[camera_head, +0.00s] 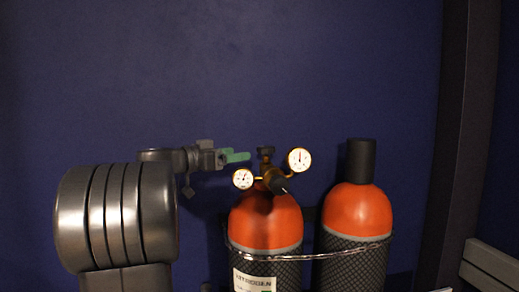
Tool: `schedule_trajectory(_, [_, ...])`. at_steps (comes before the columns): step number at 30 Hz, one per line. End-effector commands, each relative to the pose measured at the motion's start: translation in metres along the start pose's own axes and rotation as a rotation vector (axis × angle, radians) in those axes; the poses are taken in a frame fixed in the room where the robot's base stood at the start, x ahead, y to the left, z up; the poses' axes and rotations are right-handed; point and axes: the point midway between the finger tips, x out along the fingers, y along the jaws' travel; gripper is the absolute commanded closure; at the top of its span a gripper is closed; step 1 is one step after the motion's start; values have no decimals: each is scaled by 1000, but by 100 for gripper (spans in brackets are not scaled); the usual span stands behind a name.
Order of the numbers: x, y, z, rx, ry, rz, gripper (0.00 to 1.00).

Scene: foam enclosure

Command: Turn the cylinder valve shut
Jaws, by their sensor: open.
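A small dark knob (266,151) stands at the top of the brass fitting. My gripper (238,156), with green fingers, is open and empty. In the picture it is just left of the knob and above the left gauge (243,179), pointing right. It appears apart from the knob; the depth between them is hard to tell.
A second orange cylinder (359,212) with a black cap (361,160) stands to the right. A chain (330,252) runs around both cylinders. A dark blue wall (220,70) is behind, and a dark post (465,120) stands at right. The space above the cylinders is clear.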

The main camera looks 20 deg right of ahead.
Motion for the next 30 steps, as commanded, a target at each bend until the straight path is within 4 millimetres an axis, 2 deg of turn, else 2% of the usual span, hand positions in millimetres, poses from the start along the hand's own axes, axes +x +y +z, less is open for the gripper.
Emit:
schedule_trajectory(5, [27, 1, -4, -2, -1, 3, 30])
schedule_trajectory(12, [80, 1, -5, -2, -1, 4, 30])
schedule_trajectory(18, [114, 0, -4, -1, -1, 2, 30])
schedule_trajectory(24, [131, 0, -2, 0, 0, 0, 30])
schedule_trajectory(30, [133, 0, -1, 0, 0, -1, 30])
